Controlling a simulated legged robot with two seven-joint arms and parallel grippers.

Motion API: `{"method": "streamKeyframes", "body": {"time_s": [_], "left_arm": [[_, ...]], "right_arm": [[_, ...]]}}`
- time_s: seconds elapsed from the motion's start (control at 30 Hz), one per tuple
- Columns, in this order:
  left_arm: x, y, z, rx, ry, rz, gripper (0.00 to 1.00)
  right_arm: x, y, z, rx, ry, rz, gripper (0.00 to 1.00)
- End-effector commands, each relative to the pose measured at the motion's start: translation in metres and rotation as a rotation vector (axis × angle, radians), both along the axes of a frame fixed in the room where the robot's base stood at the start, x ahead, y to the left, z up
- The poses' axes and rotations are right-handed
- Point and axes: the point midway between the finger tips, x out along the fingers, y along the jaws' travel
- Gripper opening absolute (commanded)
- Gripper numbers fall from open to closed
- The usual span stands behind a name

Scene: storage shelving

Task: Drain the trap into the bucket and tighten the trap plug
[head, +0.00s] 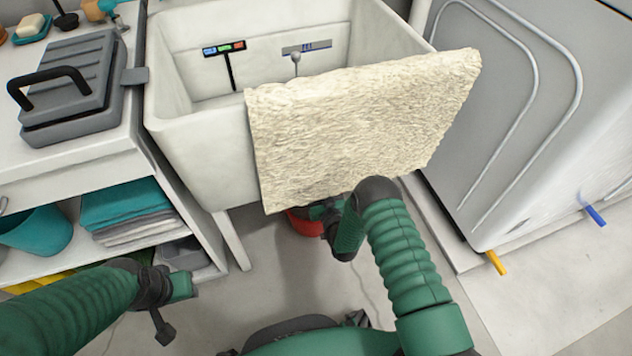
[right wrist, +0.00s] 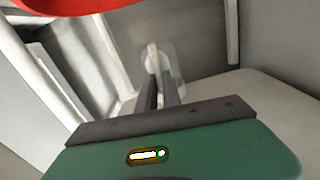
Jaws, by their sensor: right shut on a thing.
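A red bucket (head: 303,222) shows in part on the floor under the sink; the cream cloth and my right arm hide most of it. A red curved surface (right wrist: 85,4), apparently the bucket, shows at the top left of the right wrist view. My right gripper (right wrist: 161,82) is shut on a small pale tab in front of a translucent round piece, which looks like the trap plug (right wrist: 152,56). The rest of the trap is hidden. My left gripper (head: 180,288) is low at the left, away from the sink, and I cannot tell its opening.
A cream cloth (head: 360,125) hangs over the front of the white sink (head: 190,140). A white appliance (head: 510,100) stands at the right.

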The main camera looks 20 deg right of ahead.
Motion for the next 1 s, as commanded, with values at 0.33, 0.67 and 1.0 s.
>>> {"method": "streamKeyframes", "body": {"time_s": [0.33,0.67,1.0], "left_arm": [[0.0,0.0,0.004,0.0,0.0,0.0,0.36],[0.0,0.0,0.013,0.0,0.0,0.0,0.36],[0.0,0.0,0.019,0.0,0.0,0.0,0.36]], "right_arm": [[-0.001,-0.002,-0.001,0.08,0.005,-0.002,0.0],[-0.001,-0.008,-0.002,0.333,0.016,-0.003,0.0],[-0.001,-0.014,-0.007,0.658,0.025,-0.006,0.0]]}}
